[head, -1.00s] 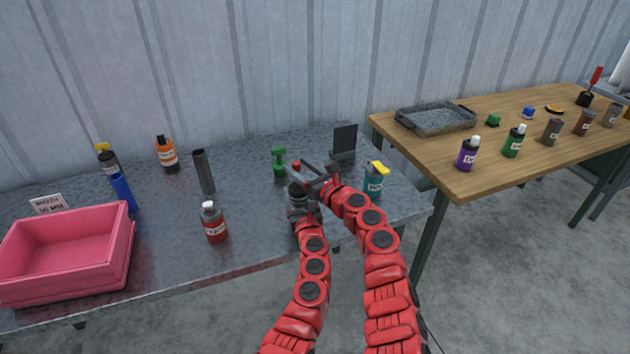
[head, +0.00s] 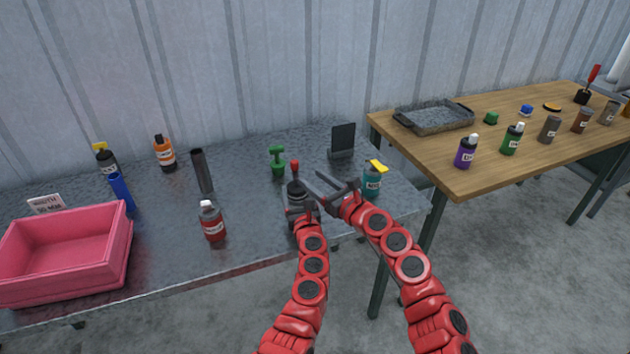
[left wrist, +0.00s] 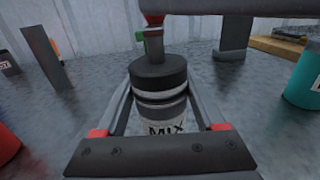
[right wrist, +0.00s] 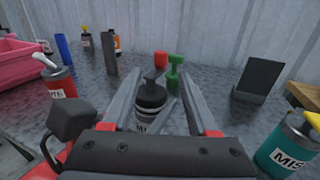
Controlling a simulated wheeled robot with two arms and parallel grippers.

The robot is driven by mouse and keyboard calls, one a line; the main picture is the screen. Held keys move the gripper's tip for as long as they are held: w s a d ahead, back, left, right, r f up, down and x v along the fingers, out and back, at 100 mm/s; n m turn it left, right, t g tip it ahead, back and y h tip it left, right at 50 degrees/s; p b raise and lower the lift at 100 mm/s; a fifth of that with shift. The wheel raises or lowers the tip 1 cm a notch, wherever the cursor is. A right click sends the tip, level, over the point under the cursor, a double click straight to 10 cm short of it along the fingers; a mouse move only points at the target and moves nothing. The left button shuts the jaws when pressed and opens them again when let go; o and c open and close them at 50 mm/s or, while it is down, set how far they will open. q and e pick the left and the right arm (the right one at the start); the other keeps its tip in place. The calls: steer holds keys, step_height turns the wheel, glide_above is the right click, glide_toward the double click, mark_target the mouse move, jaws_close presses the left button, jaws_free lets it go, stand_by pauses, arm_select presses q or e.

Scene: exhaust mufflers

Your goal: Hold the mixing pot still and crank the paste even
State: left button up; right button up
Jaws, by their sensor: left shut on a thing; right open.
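The mixing pot (head: 295,196) is a dark-lidded pot with a pale band lettered MIX, upright near the front of the grey metal table. It also shows in the left wrist view (left wrist: 160,85) and the right wrist view (right wrist: 150,100). A crank with a red knob (right wrist: 161,60) rises from its lid. My left gripper (left wrist: 160,105) is shut on the pot, one finger on each side. My right gripper (head: 335,183) is open and empty, just right of the pot and apart from the red knob.
A teal bottle (head: 372,180) with a yellow cap stands close right of my right gripper. A green object (head: 277,160) and a dark upright plate (head: 343,140) stand behind. A red bottle (head: 212,222) and a pink bin (head: 65,250) are to the left.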

mark_target(298, 167)
steer(key=w+d+n+g+y, duration=0.1)
steer(key=d, duration=0.3)
steer(key=w+a+n+g+y, duration=0.1)
steer(key=a, duration=0.1)
steer(key=w+a, duration=0.2)
steer(key=a, duration=0.1)
steer(key=w+a+n+g+y, duration=0.1)
steer(key=w+a, duration=0.1)
steer(key=shift+w+a+n+g+y, duration=0.15)
steer(key=shift+a+n+g+y, duration=0.1)
steer(key=shift+n+g+y, duration=0.05)
steer(key=shift+x, duration=0.9)
steer(key=shift+a, duration=0.1)
jaws_close()
